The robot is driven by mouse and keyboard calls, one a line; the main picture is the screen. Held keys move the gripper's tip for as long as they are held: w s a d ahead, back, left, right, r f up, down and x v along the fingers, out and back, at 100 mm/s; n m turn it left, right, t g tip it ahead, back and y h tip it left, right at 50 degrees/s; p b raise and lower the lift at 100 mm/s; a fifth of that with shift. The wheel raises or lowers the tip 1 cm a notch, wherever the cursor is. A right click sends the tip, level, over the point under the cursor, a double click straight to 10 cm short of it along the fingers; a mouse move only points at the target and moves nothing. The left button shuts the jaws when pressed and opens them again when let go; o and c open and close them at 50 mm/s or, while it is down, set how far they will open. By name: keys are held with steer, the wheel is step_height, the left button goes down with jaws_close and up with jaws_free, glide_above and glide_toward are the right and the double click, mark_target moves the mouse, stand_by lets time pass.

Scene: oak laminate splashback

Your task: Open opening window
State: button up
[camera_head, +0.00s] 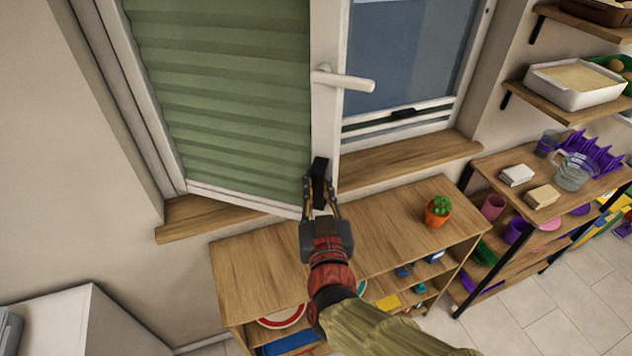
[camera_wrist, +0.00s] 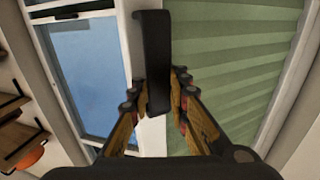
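The window's left sash (camera_head: 215,95) has a green pleated blind and a white frame. It stands ajar, its free lower corner swung out past the wooden sill. A white lever handle (camera_head: 343,79) on its edge lies horizontal, pointing right. A black pull bar (camera_head: 320,170) is low on the same edge; it stands upright in the wrist view (camera_wrist: 153,50). My gripper (camera_head: 320,197) is at the bar, fingers close against both its sides; they also show in the wrist view (camera_wrist: 157,88). The fingertips' exact contact is partly hidden.
A low wooden shelf unit (camera_head: 265,265) stands under the window, with a potted plant (camera_head: 438,211) on top. The wooden sill (camera_head: 410,160) runs above it. A rack with cups and a jug (camera_head: 572,172) is at right. A white cabinet (camera_head: 75,325) stands lower left.

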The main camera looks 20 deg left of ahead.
steer(key=shift+o, duration=1.2)
steer(key=shift+w+d, duration=0.1)
steer(key=shift+d, duration=0.15)
steer(key=o, duration=0.3)
steer(key=shift+a, duration=0.1)
steer(key=shift+v, duration=6.05)
steer(key=shift+a+f, duration=0.1)
steer(key=shift+a, duration=0.1)
